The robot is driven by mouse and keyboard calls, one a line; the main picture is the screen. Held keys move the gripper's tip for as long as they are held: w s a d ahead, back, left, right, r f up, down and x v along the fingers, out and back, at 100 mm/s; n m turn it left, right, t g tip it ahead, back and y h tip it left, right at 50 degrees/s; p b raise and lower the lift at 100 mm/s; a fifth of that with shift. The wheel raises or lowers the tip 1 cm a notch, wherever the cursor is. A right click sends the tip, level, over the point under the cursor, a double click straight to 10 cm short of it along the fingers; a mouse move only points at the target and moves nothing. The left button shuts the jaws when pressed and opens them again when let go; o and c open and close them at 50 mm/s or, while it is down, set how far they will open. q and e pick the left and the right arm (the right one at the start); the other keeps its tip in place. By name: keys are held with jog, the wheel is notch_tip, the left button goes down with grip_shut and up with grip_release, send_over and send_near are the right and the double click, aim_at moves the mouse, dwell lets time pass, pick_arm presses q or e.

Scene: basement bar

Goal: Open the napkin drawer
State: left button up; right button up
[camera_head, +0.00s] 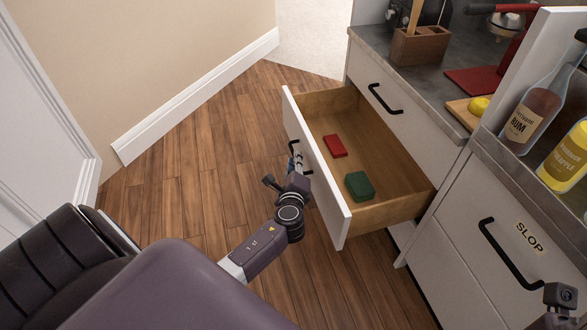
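The drawer (318,165) with a white front and wooden inside stands pulled well out of the cabinet. A red item (335,146) and a dark green item (359,186) lie apart on its floor. My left gripper (297,160) is at the outer side of the drawer front, at its dark handle. Its fingers look closed on the handle, which they partly hide. Only a small part of my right arm's end (562,302) shows at the bottom right corner, and its fingers are out of the picture.
Above the drawer is a closed drawer with a black handle (385,99). A cabinet front marked SLOP (530,236) is at right. Wood floor (195,165) lies clear at left.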

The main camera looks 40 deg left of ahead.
pick_arm(q)
jog(key=v, duration=1)
jog(key=shift+s+f, duration=0.1)
